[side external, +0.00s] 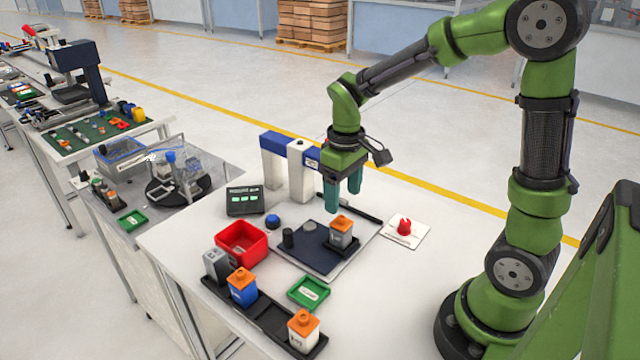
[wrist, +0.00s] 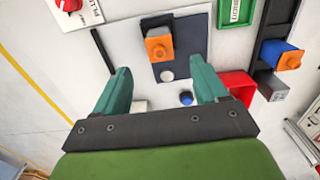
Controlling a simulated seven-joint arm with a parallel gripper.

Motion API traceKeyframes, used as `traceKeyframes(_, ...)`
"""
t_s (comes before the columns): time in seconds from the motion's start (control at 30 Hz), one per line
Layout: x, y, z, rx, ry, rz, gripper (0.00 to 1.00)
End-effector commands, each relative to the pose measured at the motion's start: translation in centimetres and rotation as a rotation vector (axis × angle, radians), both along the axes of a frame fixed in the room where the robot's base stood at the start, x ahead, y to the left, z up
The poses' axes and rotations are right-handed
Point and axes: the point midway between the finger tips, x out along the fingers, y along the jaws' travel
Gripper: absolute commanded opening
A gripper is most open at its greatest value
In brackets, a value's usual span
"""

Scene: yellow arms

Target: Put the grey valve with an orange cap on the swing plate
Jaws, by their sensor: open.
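The grey valve with an orange cap (side external: 341,232) stands upright in a small black holder on a dark blue plate (side external: 312,262), which I take for the swing plate. The wrist view shows the valve's orange cap (wrist: 158,48) beyond and between my fingers, on the same dark plate (wrist: 198,28). My gripper (side external: 343,192) is above and slightly behind the valve, its two teal fingers pointing down. It is open and empty, and the fingers look apart from the valve. In the wrist view, the open gripper (wrist: 159,70) shows a clear gap between its fingertips.
A black rack (side external: 269,318) at the front holds a blue valve (side external: 242,288), a white valve (side external: 303,332) and a grey block (side external: 216,265). Nearby are a red bin (side external: 242,243), a green tray (side external: 309,292), a red knob (side external: 404,226) and a blue-topped white frame (side external: 300,170).

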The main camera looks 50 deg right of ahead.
Motion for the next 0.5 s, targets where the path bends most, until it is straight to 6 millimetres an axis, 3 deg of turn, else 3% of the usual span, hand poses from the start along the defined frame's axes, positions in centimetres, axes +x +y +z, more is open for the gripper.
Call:
traceKeyframes(0.27, -0.5, 0.4, 2.9, 0.006, -0.034, -0.015, 0.72)
traceKeyframes(0.5, -4.3, 3.5, 7.7, 0.088, -0.282, -0.147, 0.72)
